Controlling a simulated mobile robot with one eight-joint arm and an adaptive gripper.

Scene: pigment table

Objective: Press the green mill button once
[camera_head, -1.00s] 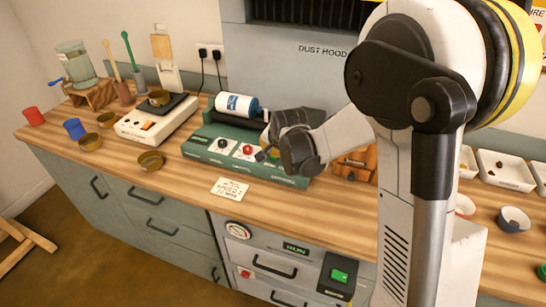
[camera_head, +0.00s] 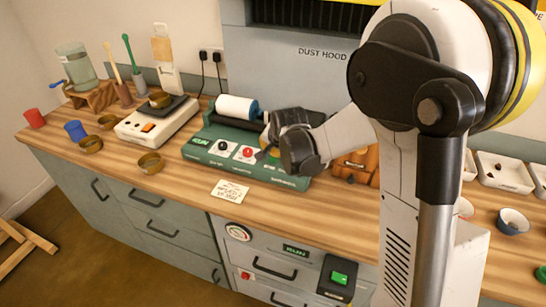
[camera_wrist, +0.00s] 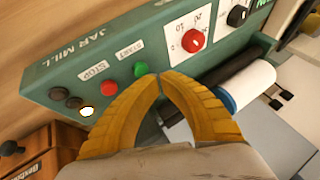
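The green jar mill (camera_head: 290,181) stands on the bench, with a white jar with a blue end (camera_head: 237,108) on its rollers. In the wrist view its panel (camera_wrist: 70,65) carries the green START button (camera_wrist: 141,69), a red STOP button (camera_wrist: 110,87) and a red dial (camera_wrist: 194,40). My gripper (camera_wrist: 158,75) is shut and empty, its yellow fingertips together just beside the green button; whether they touch it I cannot tell. In the head view my gripper (camera_head: 263,154) hides the button. A small display (camera_head: 198,141) glows green.
A lit lamp (camera_wrist: 86,112) sits beside dark knobs on the panel. A scale (camera_head: 155,121) and several small bowls stand to the left. A paper card (camera_head: 229,191) lies in front of the mill. Another green button (camera_head: 339,278) is on a box below the bench.

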